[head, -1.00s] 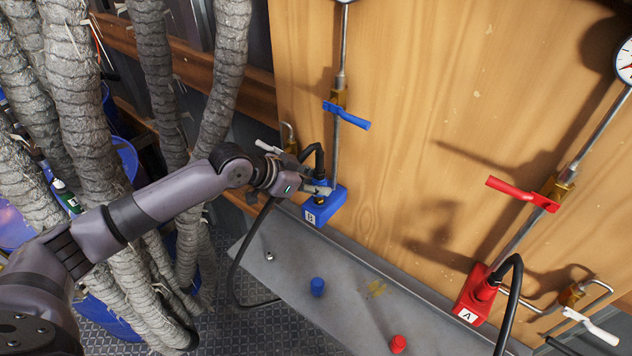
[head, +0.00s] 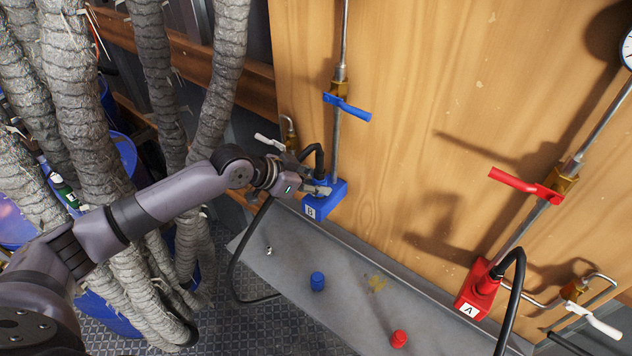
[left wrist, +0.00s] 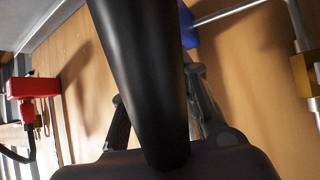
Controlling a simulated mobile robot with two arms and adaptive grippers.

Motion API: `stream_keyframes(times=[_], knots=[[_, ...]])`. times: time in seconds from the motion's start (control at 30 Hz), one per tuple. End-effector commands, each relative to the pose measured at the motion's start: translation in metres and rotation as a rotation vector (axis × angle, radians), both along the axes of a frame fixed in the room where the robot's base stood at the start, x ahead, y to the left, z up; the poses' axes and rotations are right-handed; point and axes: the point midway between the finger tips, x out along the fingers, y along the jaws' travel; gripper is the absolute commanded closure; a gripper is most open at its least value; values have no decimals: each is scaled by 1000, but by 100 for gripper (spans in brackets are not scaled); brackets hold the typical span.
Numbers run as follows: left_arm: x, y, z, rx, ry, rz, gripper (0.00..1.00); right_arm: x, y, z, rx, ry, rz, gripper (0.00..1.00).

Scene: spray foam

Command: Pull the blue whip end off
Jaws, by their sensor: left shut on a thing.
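The blue block marked B (head: 325,203) sits at the foot of the left pipe, against the wooden panel. A black hose (head: 319,153) curves down to its top, where the blue whip end joins; my fingers mostly cover that joint. My left gripper (head: 318,188) is shut on the whip end at the block's top. In the left wrist view the black hose (left wrist: 140,70) fills the middle between the fingers, with a bit of blue (left wrist: 188,28) behind it. The grip itself is hidden there. My right gripper is not in view.
A red block marked A (head: 478,290) with its own black hose stands to the right. A blue cap (head: 317,281) and a red cap (head: 399,339) rest on the grey ledge (head: 290,255). A blue valve handle (head: 346,107) is above; thick wrapped hoses (head: 80,130) crowd the left.

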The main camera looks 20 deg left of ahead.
Motion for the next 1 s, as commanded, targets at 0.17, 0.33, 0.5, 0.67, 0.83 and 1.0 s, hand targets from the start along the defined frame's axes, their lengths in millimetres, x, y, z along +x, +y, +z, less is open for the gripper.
stream_keyframes(times=[0.17, 0.33, 0.5, 0.67, 0.83, 1.0], knots=[[0, 0, 0, 1, -1, -1, 69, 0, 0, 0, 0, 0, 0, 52], [0, 0, 0, 1, -1, -1, 58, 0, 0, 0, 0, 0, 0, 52], [0, 0, 0, 1, 0, -1, 49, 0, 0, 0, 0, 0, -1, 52], [0, 0, 0, 1, 0, -1, 49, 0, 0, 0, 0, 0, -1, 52], [-3, 3, 2, 2, 1, 0, 49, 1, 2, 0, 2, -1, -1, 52], [-17, 17, 18, 6, -1, 0, 49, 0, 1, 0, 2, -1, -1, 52]])
